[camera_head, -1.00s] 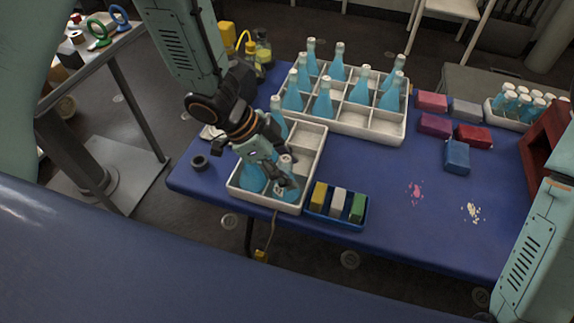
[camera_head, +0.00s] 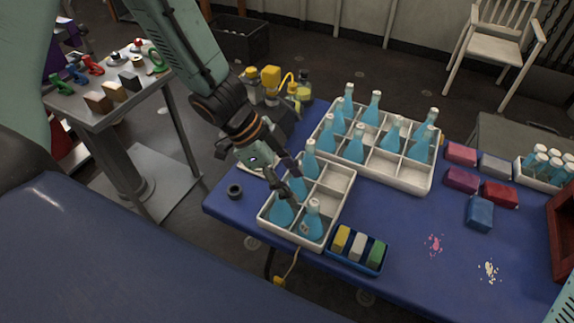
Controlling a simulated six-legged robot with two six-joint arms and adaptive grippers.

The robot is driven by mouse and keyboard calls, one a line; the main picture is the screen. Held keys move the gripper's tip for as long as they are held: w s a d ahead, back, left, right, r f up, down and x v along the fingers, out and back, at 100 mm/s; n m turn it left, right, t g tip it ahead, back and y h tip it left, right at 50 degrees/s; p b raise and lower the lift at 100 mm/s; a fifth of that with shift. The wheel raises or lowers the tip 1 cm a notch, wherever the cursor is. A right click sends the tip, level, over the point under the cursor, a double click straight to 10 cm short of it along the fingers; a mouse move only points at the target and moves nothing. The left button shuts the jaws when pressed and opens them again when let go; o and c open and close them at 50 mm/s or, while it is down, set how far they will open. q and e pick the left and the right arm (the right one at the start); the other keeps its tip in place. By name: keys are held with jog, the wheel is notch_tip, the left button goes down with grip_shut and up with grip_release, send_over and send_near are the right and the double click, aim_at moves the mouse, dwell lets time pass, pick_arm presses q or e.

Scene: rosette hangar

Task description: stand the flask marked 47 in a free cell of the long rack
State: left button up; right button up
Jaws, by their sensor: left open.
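The long rack (camera_head: 402,181) is white, and several blue flasks with white caps stand in it. Cells at its front right look empty. A smaller white rack (camera_head: 284,231) in front holds several similar flasks along its left side and front corner; its right-side cells look empty. Its front-corner flask (camera_head: 313,223) bears a small mark too small to read, so I cannot tell which flask is 47. My left gripper (camera_head: 294,182) is open over the left side of the smaller rack, close to its flasks and partly hiding them.
A blue tray (camera_head: 334,256) with yellow, white and green blocks stands beside the smaller rack. Coloured blocks (camera_head: 480,213) and a white box of vials (camera_head: 536,178) are to the right. A black ring (camera_head: 235,191) lies at the left. The front right of the table has stains.

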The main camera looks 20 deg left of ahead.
pick_arm(q)
jog(key=shift+s+a+r+p, duration=0.2)
jog(key=shift+a+r+p, duration=0.2)
jog(key=shift+r, duration=0.2)
jog(key=s+d+f+n, duration=0.4)
jog(key=s+f+n, duration=0.5)
jog(key=s, duration=0.1)
jog(key=s+a+f+n+y, duration=0.3)
jog(key=s+a, duration=0.1)
jog(key=s, duration=0.2)
jog(key=s+a+f+n+g+y, duration=0.1)
jog(key=s+a+f+n+y, duration=0.2)
jog(key=s, duration=0.4)
jog(key=shift+a+f+g, duration=0.3)
jog(key=shift+a+f, duration=0.15)
jog(key=shift+a, duration=0.25)
jog(key=shift+w+d, duration=0.1)
